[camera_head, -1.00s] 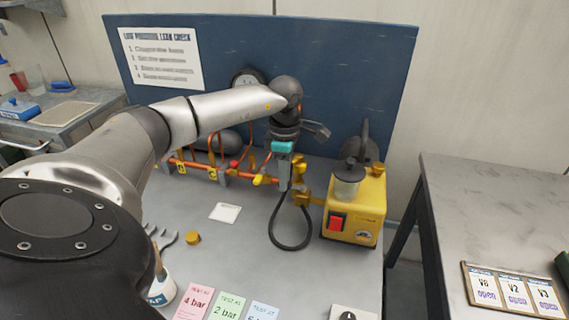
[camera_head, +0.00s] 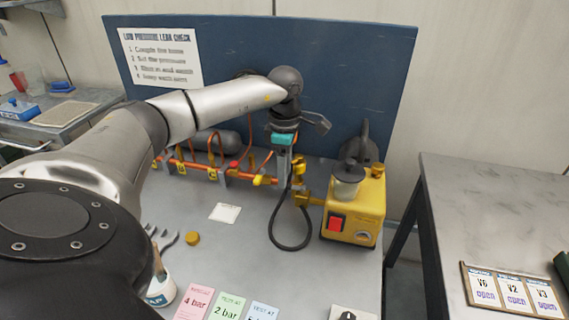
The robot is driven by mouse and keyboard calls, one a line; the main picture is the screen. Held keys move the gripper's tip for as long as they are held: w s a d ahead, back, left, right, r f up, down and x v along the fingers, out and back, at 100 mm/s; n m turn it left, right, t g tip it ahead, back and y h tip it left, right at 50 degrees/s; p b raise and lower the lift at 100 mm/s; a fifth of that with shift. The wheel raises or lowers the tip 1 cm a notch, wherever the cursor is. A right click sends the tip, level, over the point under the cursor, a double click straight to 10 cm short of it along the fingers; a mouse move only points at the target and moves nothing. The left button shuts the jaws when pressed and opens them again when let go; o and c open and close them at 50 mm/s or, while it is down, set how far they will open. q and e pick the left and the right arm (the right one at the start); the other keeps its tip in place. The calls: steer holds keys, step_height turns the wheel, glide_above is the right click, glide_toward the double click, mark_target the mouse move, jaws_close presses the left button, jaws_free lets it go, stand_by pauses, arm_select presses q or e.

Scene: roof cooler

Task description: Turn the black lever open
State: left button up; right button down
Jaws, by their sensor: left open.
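My left gripper (camera_head: 284,178) points down over the right end of the copper pipe row (camera_head: 205,173), at the foot of the blue board. It is open, though its fingers show small and nearly edge-on. A teal band (camera_head: 283,139) sits above the fingers. I cannot pick out the black lever for certain; the gripper covers part of the pipe there. Small yellow (camera_head: 264,181) and red (camera_head: 233,165) handles show on the pipe left of the gripper. A brass fitting (camera_head: 303,197) is just right of the fingertips. My right gripper is out of view.
A yellow pump (camera_head: 353,215) with a red switch stands close right of the gripper. A black hose (camera_head: 289,248) loops on the bench in front. Coloured pressure cards (camera_head: 228,306) lie at the front edge. A card tray (camera_head: 511,293) lies on the right table.

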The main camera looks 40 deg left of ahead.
arm_select(q)
step_height(320, 180, up, 13)
steer(key=p, duration=0.2)
steer(key=shift+r, duration=0.15)
steer(key=shift+s, duration=0.1)
stand_by(0.4)
